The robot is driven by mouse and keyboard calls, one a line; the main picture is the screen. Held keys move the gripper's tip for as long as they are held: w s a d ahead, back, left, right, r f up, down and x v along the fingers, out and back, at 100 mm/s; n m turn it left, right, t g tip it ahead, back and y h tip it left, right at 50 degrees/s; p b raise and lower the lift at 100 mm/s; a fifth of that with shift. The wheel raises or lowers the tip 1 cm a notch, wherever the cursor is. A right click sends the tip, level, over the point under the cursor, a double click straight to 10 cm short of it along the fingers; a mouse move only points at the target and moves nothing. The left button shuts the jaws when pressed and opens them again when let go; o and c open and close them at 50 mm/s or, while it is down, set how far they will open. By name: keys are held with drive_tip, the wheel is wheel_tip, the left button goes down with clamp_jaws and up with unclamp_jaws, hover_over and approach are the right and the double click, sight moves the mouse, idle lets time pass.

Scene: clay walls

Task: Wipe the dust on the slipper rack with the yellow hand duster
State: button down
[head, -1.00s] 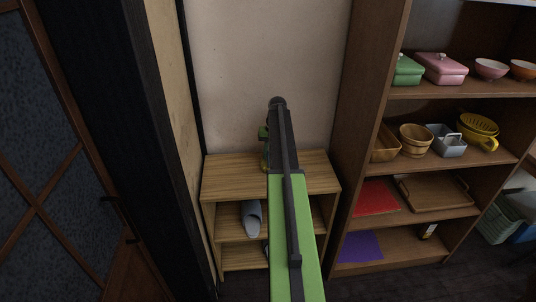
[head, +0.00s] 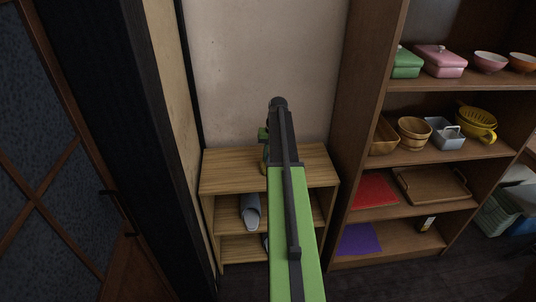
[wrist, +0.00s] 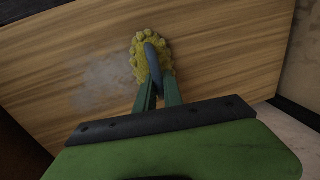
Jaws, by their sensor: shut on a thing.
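The slipper rack (head: 230,170) is a low wooden shelf unit against the wall in the head view. Its top board (wrist: 215,45) fills much of the wrist view. A greyish patch of dust (wrist: 105,80) lies on the board, left of the duster. The yellow hand duster (wrist: 139,62) has a fluffy yellow head and a dark grey handle. My gripper (wrist: 158,84) is shut on the handle, with the duster's head over the top board. I cannot tell whether the head touches the board.
Grey slippers (head: 250,211) sit on the rack's shelf below. A tall brown shelf (head: 365,125) with bowls, baskets and boxes stands close on the right. A dark post and a door (head: 60,180) are on the left. The wall is right behind the rack.

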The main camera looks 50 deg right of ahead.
drive_tip(key=shift+s+a+r, duration=0.1)
drive_tip(key=shift+s+a, duration=0.9)
drive_tip(key=shift+s, duration=0.25)
drive_tip(key=shift+s+a, duration=1.05)
drive_tip(key=shift+s, duration=0.2)
drive_tip(key=shift+s+d, duration=0.85)
drive_tip(key=shift+d, duration=0.3)
drive_tip(key=shift+w+d, duration=1.35)
drive_tip(key=shift+w, duration=0.25)
drive_tip(key=shift+w+d, duration=1.35)
drive_tip(key=shift+w, duration=0.3)
drive_tip(key=shift+w+d, duration=1.35)
drive_tip(key=shift+w, duration=0.25)
drive_tip(key=shift+s+d, duration=1)
drive_tip(key=shift+d, duration=0.05)
drive_tip(key=shift+s+a, duration=0.9)
drive_tip(key=shift+s, duration=0.1)
drive_tip(key=shift+s+a, duration=1.15)
drive_tip(key=shift+s, duration=0.25)
